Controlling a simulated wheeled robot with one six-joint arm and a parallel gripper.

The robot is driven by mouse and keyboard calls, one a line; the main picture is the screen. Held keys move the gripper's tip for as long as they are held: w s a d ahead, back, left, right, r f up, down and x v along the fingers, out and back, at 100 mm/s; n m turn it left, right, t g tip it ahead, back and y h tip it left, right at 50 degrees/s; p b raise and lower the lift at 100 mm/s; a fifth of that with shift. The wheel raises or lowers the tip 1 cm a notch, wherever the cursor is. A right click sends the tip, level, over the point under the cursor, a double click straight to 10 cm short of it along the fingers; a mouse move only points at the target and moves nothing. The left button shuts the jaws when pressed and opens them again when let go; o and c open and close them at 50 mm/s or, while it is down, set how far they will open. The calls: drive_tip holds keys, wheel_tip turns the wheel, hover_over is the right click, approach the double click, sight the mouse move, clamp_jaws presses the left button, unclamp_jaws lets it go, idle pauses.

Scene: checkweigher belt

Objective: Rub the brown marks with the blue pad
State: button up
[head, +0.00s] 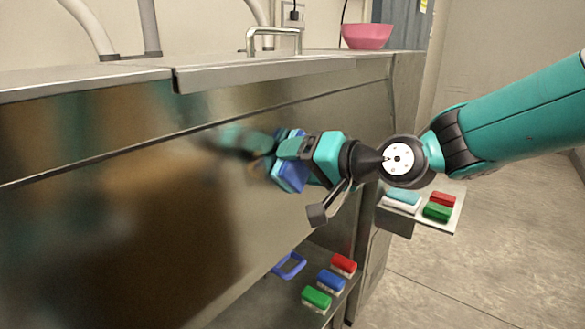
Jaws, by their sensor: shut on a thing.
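My gripper (287,150) is in front of the upright steel panel (130,180), right of its middle. It is shut on a blue pad (291,177), whose blue shows above and below the fingers. The pad's face is towards the panel, and its blurred reflection shows just to its left. I cannot tell whether the pad touches the steel. Broad blurred brown patches show on the panel, but I cannot tell marks from reflections. A small brownish spot shows beside the pad, partly hidden by the gripper.
A low shelf (255,308) holds a blue frame (289,266) and red (344,264), blue (331,280) and green (317,297) blocks. A side tray (457,214) holds a light-blue-and-white block (402,199), a red one and a green one. A pink bowl (367,36) stands on top.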

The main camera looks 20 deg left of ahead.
sight(247, 184)
drive_tip(key=shift+w+d, duration=0.35)
drive_tip(key=shift+w, duration=0.5)
drive_tip(key=shift+w+d, duration=0.3)
drive_tip(key=shift+w, duration=0.55)
drive_tip(key=shift+s+a+b, duration=0.3)
drive_tip(key=shift+s+b, duration=0.05)
drive_tip(key=shift+s, duration=0.5)
drive_tip(key=shift+s+a+b, duration=0.3)
drive_tip(key=shift+s+b, duration=0.05)
drive_tip(key=shift+s, duration=0.45)
drive_tip(key=shift+s+a+b, duration=0.2)
drive_tip(key=shift+s+a, duration=0.5)
drive_tip(key=shift+s, duration=0.9)
drive_tip(key=shift+s+a+b, duration=0.15)
drive_tip(key=shift+s+a, duration=0.55)
drive_tip(key=shift+s, duration=0.85)
drive_tip(key=shift+s+a+b, duration=0.2)
drive_tip(key=shift+s+a, duration=0.5)
drive_tip(key=shift+s, duration=0.9)
drive_tip(key=b+v, duration=0.1)
drive_tip(key=v, duration=0.5)
drive_tip(key=shift+b+v, duration=0.35)
drive_tip(key=shift+v, duration=1.1)
drive_tip(key=shift+w+d, duration=0.1)
